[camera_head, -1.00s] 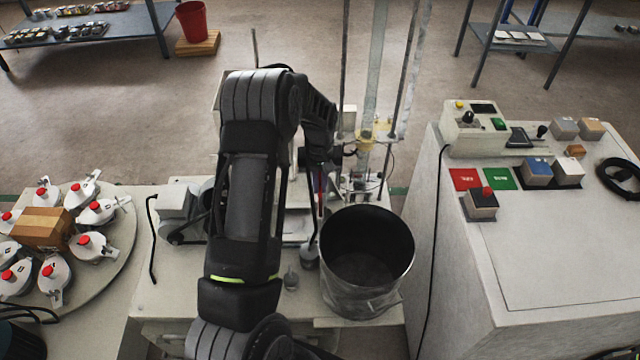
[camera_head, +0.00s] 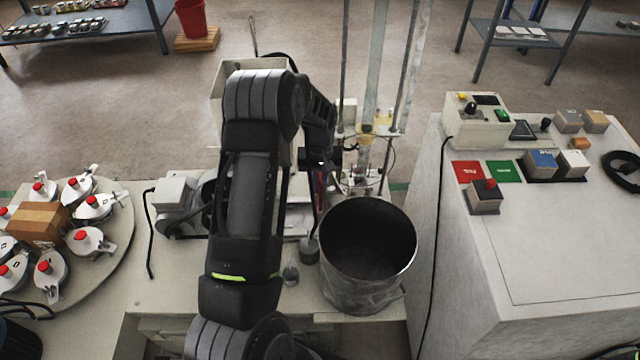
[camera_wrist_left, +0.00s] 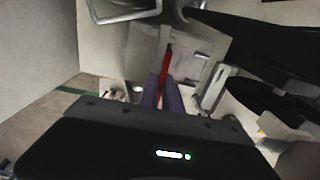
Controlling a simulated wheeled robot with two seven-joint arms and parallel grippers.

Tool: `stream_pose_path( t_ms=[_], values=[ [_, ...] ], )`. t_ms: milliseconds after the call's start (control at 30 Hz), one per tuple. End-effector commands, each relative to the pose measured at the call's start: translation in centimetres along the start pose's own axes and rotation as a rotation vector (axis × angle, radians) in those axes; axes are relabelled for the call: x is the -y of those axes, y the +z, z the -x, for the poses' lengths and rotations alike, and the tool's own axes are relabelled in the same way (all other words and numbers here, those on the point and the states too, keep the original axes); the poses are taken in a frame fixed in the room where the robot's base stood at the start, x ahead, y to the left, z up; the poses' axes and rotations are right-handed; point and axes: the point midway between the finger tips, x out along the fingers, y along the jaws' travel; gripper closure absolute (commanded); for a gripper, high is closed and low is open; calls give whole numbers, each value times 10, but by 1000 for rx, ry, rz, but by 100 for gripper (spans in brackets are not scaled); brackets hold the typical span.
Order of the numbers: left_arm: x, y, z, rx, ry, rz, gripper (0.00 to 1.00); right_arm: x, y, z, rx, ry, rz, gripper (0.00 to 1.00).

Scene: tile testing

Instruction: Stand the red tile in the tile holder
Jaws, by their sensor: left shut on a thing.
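The red tile (camera_wrist_left: 166,62) shows in the left wrist view as a narrow red strip, seen nearly edge-on. My left gripper (camera_wrist_left: 162,92) is shut on it between its purple-grey fingers. In the head view the left gripper (camera_head: 319,178) is mostly hidden behind my own arm, above the bench between the arm and the rod stand. Only a thin red sliver of the tile shows there. A pale metal fixture (camera_wrist_left: 190,52) lies beyond the tile in the wrist view. I cannot tell for sure whether it is the tile holder, or whether the tile touches it. My right gripper is out of view.
A large dark metal pot (camera_head: 368,250) stands close to the right of my left gripper. Upright rods (camera_head: 402,80) rise behind it. A control cabinet (camera_head: 540,240) stands at right. A round table (camera_head: 110,245) with several red-capped white vessels is at left.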

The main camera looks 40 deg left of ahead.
Motion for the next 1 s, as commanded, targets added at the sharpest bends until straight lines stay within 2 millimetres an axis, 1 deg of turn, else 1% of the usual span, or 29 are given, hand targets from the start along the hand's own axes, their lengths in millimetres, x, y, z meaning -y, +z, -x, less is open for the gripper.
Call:
stream_pose_path(
  t_ms=[400, 433, 733, 1000],
  values=[
    [0, 0, 0, -1, 0, 0, 100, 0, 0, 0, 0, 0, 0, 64],
    [0, 0, 0, -1, 0, 0, 91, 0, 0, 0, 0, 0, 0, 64],
    [0, 0, 0, 0, 0, 0, 67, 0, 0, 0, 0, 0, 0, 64],
    [0, 0, 1, 0, 0, 0, 66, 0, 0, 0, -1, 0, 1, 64]
  ],
)
